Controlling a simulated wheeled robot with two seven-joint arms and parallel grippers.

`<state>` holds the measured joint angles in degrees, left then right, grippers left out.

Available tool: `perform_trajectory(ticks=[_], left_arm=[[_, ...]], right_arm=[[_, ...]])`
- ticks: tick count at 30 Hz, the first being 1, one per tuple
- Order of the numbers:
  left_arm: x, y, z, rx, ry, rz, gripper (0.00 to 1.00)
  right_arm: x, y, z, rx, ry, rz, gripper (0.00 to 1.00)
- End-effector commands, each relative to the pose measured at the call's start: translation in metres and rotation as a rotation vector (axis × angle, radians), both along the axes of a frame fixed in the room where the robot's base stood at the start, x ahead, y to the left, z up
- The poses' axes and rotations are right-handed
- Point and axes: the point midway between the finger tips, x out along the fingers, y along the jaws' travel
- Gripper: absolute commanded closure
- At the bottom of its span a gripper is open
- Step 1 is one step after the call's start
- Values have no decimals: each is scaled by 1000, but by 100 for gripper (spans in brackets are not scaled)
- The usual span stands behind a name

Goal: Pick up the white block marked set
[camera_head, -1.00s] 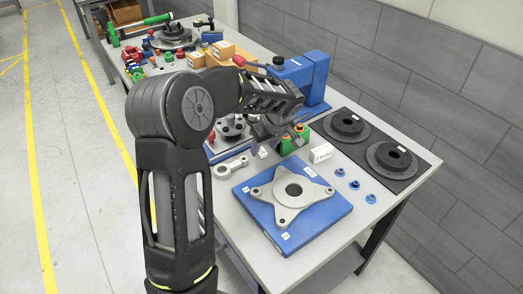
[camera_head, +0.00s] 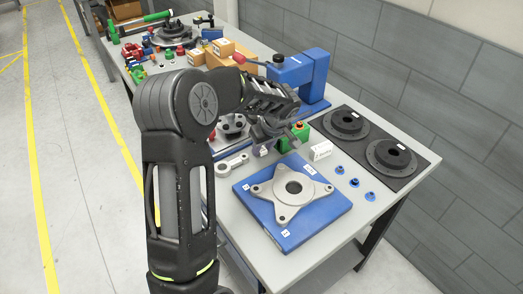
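A small white block (camera_head: 321,151) with dark marking on its side stands on the grey table, right of the green block; the lettering is too small to read. A smaller white piece (camera_head: 264,151) shows just below my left gripper, and I cannot tell whether the gripper touches it. My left gripper (camera_head: 273,141) hangs over the table, left of the marked white block and apart from it. Its fingers are dark and small here, so I cannot tell whether they are open or shut. My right gripper is not in view.
A blue plate (camera_head: 323,215) with a grey four-armed flange (camera_head: 265,191) lies in front. A green block (camera_head: 299,134) stands close by the gripper. Several small blue parts (camera_head: 354,183) lie to the right, before a black mat (camera_head: 424,160) with round black parts. A blue machine (camera_head: 309,72) stands behind.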

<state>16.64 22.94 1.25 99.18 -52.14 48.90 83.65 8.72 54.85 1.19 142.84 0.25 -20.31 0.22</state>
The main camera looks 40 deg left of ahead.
Motion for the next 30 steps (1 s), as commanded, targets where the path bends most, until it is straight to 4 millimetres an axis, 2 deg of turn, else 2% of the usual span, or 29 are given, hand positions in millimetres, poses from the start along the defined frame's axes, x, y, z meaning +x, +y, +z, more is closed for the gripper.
perform_trajectory(ticks=[1, 12, 25, 30], left_arm=[[0, 0, 0, 0, 0, 0, 71], [0, 0, 0, 0, 0, 0, 100], [0, 0, 1, 1, 0, 0, 100], [1, 0, 14, 1, -4, 0, 100]], right_arm=[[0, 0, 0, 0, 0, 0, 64], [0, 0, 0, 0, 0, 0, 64], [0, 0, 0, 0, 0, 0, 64], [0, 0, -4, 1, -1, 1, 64]])
